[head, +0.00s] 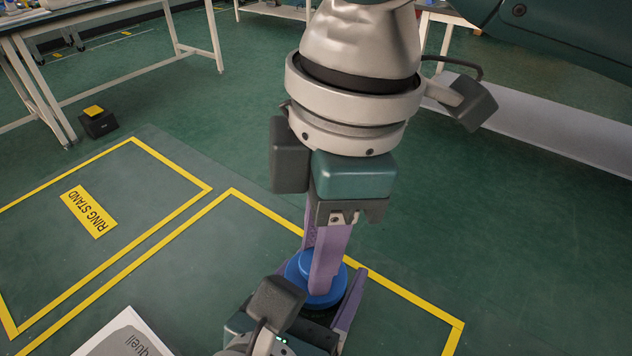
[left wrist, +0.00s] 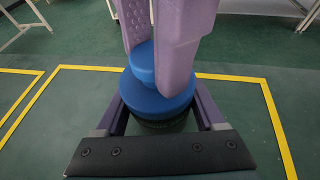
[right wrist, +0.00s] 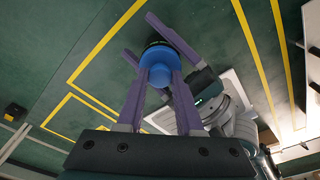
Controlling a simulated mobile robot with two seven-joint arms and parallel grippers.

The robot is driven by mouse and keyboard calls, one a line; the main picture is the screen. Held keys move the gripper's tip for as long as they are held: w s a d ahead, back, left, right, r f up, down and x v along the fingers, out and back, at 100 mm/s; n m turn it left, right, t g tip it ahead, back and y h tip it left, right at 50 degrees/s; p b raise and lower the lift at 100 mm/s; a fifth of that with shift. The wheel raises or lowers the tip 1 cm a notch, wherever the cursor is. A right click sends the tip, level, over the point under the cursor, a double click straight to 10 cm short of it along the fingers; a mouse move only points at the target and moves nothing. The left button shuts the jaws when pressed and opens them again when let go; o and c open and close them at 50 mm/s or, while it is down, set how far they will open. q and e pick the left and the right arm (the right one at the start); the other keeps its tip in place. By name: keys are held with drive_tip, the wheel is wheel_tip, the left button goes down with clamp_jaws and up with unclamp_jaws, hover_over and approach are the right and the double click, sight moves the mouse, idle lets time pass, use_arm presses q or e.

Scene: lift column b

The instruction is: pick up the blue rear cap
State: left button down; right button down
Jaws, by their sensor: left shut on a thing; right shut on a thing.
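The blue rear cap (head: 301,270) is round and stepped, with a narrow top above a wider disc; in the left wrist view the cap (left wrist: 150,97) has a dark round part under it. My right gripper (head: 318,272) comes down from above, its purple fingers shut on the narrow top. It also shows in the right wrist view (right wrist: 160,80). My left gripper (head: 325,292) comes from below in the head view, its purple fingers on either side of the wider lower part, shut on it. The cap's far side and exact finger contacts are partly hidden.
Below is green floor with yellow tape outlines and a "RING STAND" label (head: 88,211). A white printed panel (head: 125,338) is at the lower left. A table (head: 100,22) stands at the back left, with a black box (head: 98,124) beside it. Open floor lies right.

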idle(0.3)
wheel_tip(320, 180, up, 10)
idle(0.4)
use_arm(q)
unclamp_jaws()
